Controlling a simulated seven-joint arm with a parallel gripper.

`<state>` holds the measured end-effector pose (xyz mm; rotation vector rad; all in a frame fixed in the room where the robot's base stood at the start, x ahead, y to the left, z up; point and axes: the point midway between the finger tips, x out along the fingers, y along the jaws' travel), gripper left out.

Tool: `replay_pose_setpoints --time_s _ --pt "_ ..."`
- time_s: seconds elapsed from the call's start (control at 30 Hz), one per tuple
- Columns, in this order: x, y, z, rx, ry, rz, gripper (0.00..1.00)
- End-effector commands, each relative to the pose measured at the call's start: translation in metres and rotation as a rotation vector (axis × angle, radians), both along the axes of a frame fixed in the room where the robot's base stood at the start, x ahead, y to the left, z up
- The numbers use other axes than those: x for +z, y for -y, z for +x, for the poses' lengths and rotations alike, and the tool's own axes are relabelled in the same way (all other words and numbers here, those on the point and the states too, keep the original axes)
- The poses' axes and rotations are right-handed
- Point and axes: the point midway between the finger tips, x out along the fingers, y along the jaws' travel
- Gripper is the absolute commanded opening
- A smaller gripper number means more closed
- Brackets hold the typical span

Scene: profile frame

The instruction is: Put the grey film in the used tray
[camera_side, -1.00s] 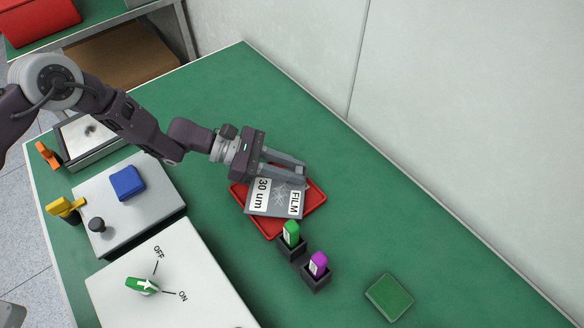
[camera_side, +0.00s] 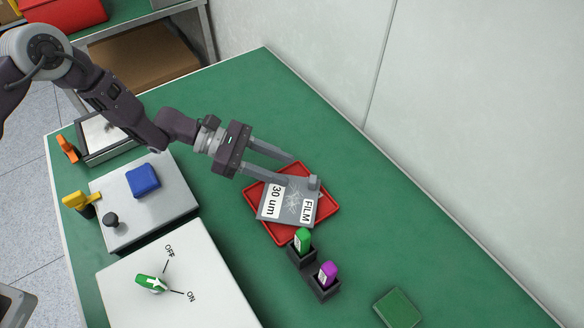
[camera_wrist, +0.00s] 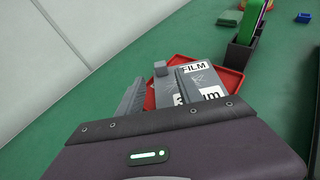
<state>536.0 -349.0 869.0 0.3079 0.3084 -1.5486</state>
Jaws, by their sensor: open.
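The grey film (camera_side: 285,213), labelled "FILM" and "30 um", lies in the red tray (camera_side: 258,226), slightly askew to its rim. In the wrist view, the right finger partly covers the film (camera_wrist: 205,79) and the tray (camera_wrist: 224,84). No writing shows on the tray.
A dark holder (camera_side: 314,275) with green and purple pieces stands just in front of the tray. A grey box (camera_side: 150,215) with a blue block and a white switch panel (camera_side: 190,275) lie left. A green pad (camera_side: 397,307) lies front right. A wall borders the back right.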

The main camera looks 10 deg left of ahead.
Motion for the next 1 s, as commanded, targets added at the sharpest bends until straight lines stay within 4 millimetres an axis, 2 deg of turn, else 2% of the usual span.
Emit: replay_pose_setpoints --time_s 0.27,0.33,0.37,0.43,0.47,0.5,0.6,0.67,0.73,0.8,0.87,0.9,1.0 --pt "0.002 -0.004 -0.001 -0.002 0.0 0.0 0.42" --pt "0.01 -0.004 0.0 -0.016 0.019 0.003 0.42" --pt "0.019 -0.005 0.0 -0.034 0.043 0.006 0.42" --pt "0.056 -0.009 -0.003 -0.112 0.139 0.027 0.42" --pt "0.078 -0.013 -0.007 -0.159 0.197 0.042 0.42" --pt "0.108 -0.021 -0.015 -0.23 0.285 0.072 0.42" --pt "0.178 -0.049 -0.047 -0.417 0.513 0.179 0.42" --pt "0.213 -0.072 -0.073 -0.53 0.65 0.265 0.42" --pt "0.247 -0.104 -0.107 -0.656 0.803 0.387 0.42" --pt "0.271 -0.14 -0.144 -0.777 0.944 0.533 0.42" --pt "0.285 -0.173 -0.175 -0.869 1.049 0.672 0.42" --pt "0.29 -0.195 -0.195 -0.926 1.108 0.767 0.42" --pt "0.295 -0.244 -0.237 -1.039 1.211 0.991 0.42"
